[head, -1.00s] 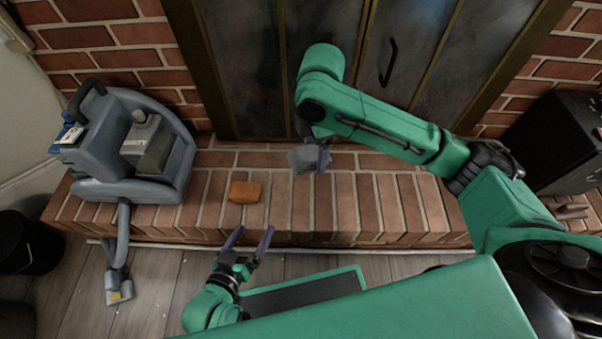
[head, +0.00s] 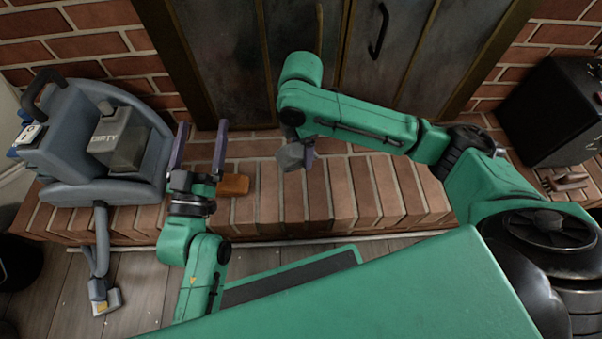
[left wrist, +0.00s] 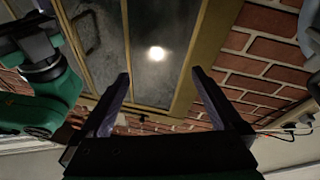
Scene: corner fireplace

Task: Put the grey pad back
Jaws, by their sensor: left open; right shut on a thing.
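The grey pad (head: 289,157) is a small grey block in my right gripper (head: 303,156), held in front of the fireplace doors over the brick hearth. The right fingers are partly hidden behind the pad and arm. My left gripper (head: 202,128) is open and empty, its fingers pointing toward the doors, between the grey-blue machine and the pad. In the left wrist view the left gripper (left wrist: 160,76) shows nothing between its fingers.
A grey-blue cleaning machine (head: 66,158) stands at the hearth's left. An orange-brown block (head: 234,185) lies on the hearth (head: 373,195), partly behind my left gripper. A black box (head: 556,110) stands at the right. The hearth's middle right is clear.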

